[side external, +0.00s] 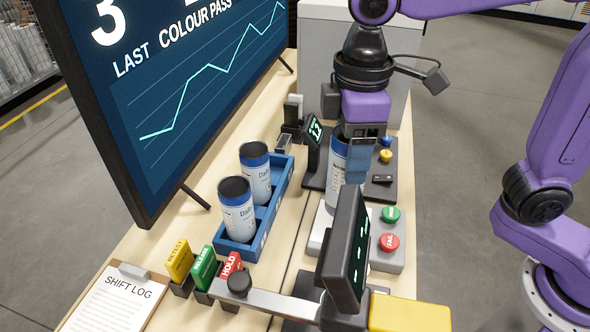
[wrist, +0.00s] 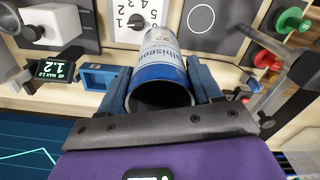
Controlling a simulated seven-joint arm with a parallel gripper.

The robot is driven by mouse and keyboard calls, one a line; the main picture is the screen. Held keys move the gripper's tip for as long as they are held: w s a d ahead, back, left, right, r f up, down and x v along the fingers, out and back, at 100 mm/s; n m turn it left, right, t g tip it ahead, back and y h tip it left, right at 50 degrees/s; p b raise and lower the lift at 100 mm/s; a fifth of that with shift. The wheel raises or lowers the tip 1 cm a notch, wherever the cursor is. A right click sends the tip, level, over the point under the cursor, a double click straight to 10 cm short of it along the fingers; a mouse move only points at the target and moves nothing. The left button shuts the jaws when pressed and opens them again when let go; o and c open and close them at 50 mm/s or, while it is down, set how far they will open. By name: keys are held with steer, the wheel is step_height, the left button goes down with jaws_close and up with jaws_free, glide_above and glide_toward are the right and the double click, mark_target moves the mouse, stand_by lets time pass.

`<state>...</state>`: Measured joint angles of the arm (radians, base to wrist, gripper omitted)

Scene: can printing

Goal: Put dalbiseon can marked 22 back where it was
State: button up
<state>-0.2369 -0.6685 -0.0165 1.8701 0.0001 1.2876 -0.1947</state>
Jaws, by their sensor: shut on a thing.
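A white can with a blue rim (side external: 336,160) stands upright between the fingers of my gripper (side external: 355,165). In the wrist view the can (wrist: 160,68) shows part of the name "dalbiseon" and its dark open top, with a blue finger on each side; I cannot read its number clearly. My gripper (wrist: 158,78) is shut on it. Its lower end is partly hidden behind the dark screen, over or near the white plate. The blue rack (side external: 237,248) holds two similar cans, a near one (side external: 238,212) and a far one (side external: 256,175); its far end looks empty.
A green button (side external: 390,214) and a red FAIL button (side external: 389,242) sit beside the plate. A dark tilted screen (side external: 345,250) stands close in front. A small 1.2 display (side external: 312,140) is behind. Coloured HOLD, green and RETEST blocks (side external: 204,268) and a large monitor (side external: 180,90) border the rack.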

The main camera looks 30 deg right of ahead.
steer(key=w+f, duration=0.3)
steer(key=w, duration=2.3)
step_height(320, 180, down, 10)
steer(key=shift+r, duration=0.15)
steer(key=o, duration=1.4)
